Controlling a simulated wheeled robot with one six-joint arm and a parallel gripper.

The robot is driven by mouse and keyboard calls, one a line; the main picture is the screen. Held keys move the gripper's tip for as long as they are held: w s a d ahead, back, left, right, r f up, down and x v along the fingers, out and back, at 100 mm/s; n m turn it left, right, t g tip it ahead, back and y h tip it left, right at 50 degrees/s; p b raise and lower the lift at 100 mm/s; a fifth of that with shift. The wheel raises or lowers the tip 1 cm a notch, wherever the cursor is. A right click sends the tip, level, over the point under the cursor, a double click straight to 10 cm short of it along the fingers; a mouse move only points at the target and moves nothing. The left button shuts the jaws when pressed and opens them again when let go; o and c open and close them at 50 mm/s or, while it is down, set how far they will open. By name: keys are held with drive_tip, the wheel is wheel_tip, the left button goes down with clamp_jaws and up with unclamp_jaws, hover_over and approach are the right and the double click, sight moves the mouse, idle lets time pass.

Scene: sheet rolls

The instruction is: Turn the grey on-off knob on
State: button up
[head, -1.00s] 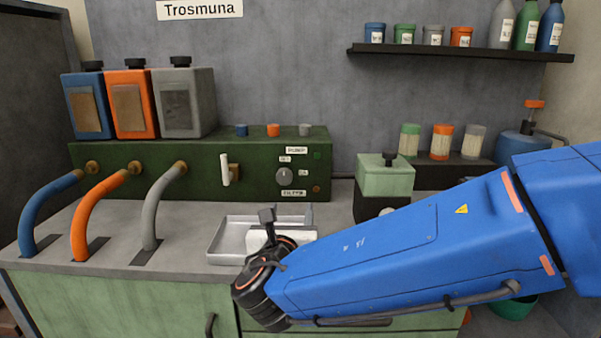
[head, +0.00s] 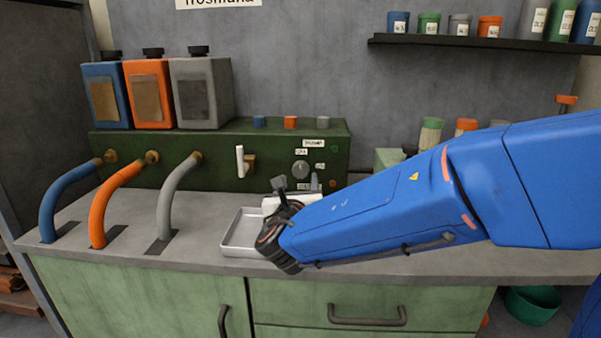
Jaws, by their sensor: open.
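The grey on-off knob (head: 301,169) is a small round dial on the front of the dark green machine (head: 215,164), right of the white lever. Small labels stand around it; their text is too small to read surely. My gripper (head: 296,184) is open, in front of and just below the knob, over the metal tray. Its two fingers point up toward the machine, with a gap between them. It appears apart from the knob; the depth between them is hard to tell. My wrist hides part of the tray and the machine's lower front.
A metal tray (head: 240,233) lies on the counter under my gripper. A white lever (head: 240,162) stands left of the knob. Blue, orange and grey hoses (head: 180,190) rise at the left. A light green box (head: 388,158) is partly hidden behind my arm.

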sight(300, 172)
drive_tip(key=w, duration=0.7)
drive_tip(key=shift+d, duration=0.1)
drive_tip(key=c, duration=1.1)
